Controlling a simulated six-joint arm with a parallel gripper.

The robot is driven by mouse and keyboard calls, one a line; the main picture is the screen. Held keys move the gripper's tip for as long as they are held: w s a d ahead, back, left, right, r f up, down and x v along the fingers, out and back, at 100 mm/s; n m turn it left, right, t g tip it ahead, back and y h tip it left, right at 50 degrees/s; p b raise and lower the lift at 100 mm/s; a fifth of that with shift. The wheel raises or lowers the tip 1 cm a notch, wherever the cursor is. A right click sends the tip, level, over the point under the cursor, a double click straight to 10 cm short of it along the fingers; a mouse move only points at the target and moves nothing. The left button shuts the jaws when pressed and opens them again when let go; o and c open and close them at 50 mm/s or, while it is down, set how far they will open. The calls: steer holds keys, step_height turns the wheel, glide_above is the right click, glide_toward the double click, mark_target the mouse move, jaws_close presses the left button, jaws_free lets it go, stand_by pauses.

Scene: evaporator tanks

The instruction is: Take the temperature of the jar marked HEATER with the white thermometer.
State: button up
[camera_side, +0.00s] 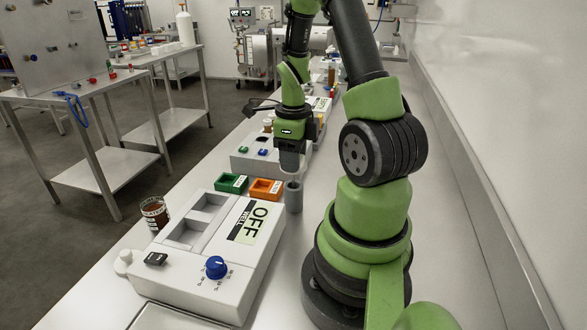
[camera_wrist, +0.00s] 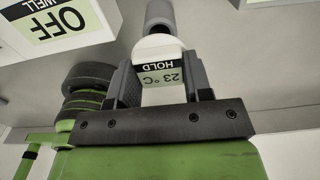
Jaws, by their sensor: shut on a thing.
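My gripper (camera_side: 291,162) points down above a grey upright cylinder (camera_side: 293,198) on the bench. In the wrist view its fingers (camera_wrist: 162,78) are shut on the white thermometer (camera_wrist: 157,48), whose display reads 23 °C with HOLD. The grey cylinder also shows beyond the thermometer in the wrist view (camera_wrist: 159,13). A thin piece shows between the gripper and the cylinder; whether the probe is inside it I cannot tell. A jar (camera_side: 154,213) with reddish-brown contents and a pale label stands left of the white unit; the label is too small to read.
The white unit (camera_side: 262,262) has two wells, a blue knob (camera_side: 216,267) and a display reading OFF, WELL. A green tray (camera_side: 231,183) and an orange tray (camera_side: 266,189) lie behind it. Another pale unit (camera_side: 250,161) stands farther back. The wall runs along the right.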

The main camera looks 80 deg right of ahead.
step_height(320, 180, up, 5)
steer(key=shift+f, duration=0.6)
steer(key=shift+w, duration=0.1)
steer(key=w+n, duration=0.2)
steer(key=w, duration=0.7)
steer(key=w+a+f+n, duration=0.1)
steer(key=w+a+n, duration=0.3)
steer(key=w+a, duration=1)
steer(key=w, duration=0.3)
steer(key=shift+w+f, duration=0.2)
